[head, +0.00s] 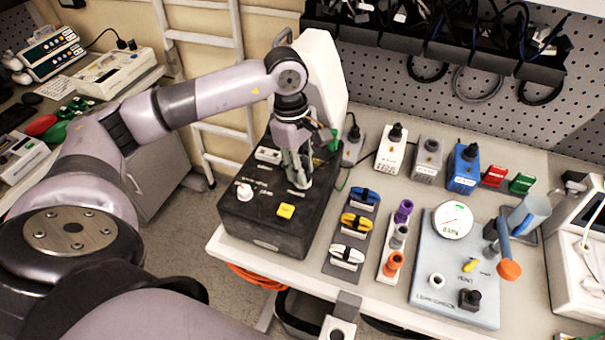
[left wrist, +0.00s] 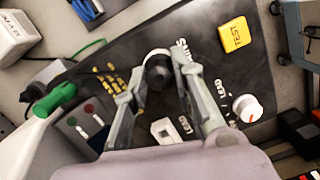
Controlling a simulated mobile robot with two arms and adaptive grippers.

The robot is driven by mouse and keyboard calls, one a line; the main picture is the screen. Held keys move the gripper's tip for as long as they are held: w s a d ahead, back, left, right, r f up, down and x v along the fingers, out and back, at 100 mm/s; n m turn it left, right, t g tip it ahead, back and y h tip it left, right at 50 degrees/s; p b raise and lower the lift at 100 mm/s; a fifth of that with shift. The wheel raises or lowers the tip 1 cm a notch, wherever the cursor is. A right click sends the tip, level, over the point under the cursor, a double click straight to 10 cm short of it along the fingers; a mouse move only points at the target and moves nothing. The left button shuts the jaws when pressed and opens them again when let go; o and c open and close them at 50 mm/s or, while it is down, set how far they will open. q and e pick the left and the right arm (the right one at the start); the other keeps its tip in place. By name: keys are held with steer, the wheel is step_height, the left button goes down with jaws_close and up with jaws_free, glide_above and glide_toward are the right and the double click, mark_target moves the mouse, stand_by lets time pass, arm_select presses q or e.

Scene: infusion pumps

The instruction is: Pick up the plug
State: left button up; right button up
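My left gripper (head: 297,183) points down over the black box (head: 262,222). In the left wrist view, a black round plug (left wrist: 157,72) sits between the fingertips of the left gripper (left wrist: 162,65), beside the "MAINS" lettering on the box. The fingers are close on both sides of it; I cannot tell whether they press on it. In the head view the fingers hide the plug. My right gripper is not in view.
The box also bears a yellow TEST button (head: 286,211) and a white knob (head: 244,192). A green-ended part (left wrist: 58,97) is close to the left finger in the wrist view.

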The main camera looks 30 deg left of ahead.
arm_select(q)
jaws_close()
steer(key=shift+r, duration=0.1)
